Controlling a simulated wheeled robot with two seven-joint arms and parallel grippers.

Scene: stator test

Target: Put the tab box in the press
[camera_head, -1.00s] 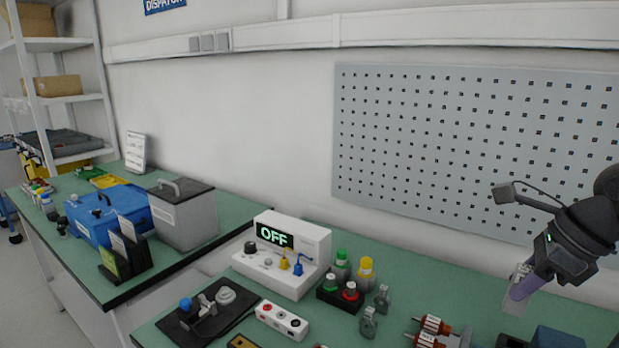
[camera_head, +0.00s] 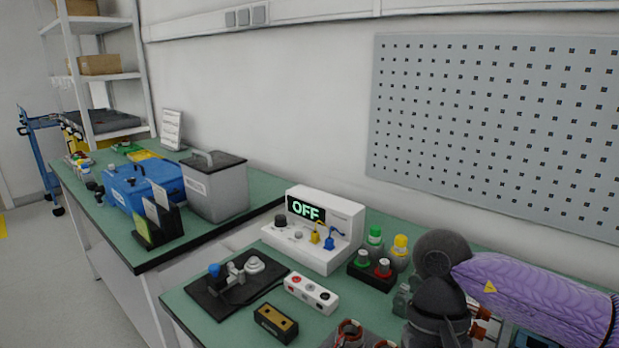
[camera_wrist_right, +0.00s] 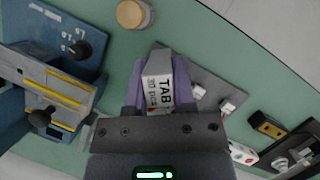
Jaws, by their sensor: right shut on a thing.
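The tab box (camera_wrist_right: 160,90), a small white and grey box with "TAB" printed on it, sits between the purple fingers of my right gripper (camera_wrist_right: 159,82) in the right wrist view. The gripper is shut on it, above the green table. A blue fixture with yellow stripes and black knobs (camera_wrist_right: 60,95) stands to the left in that view; it may be the press, but I cannot tell for sure. In the head view my right arm comes in from the right, and its fingers and the box are hidden. My left gripper is not in view.
In the head view a white tester reading OFF (camera_head: 315,232) stands at the back of the bench. A black plate with a lever clamp (camera_head: 237,280), a white button box (camera_head: 311,293) and a yellow-black block (camera_head: 275,323) lie in front. Bottles (camera_head: 399,252) stand close to my right arm.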

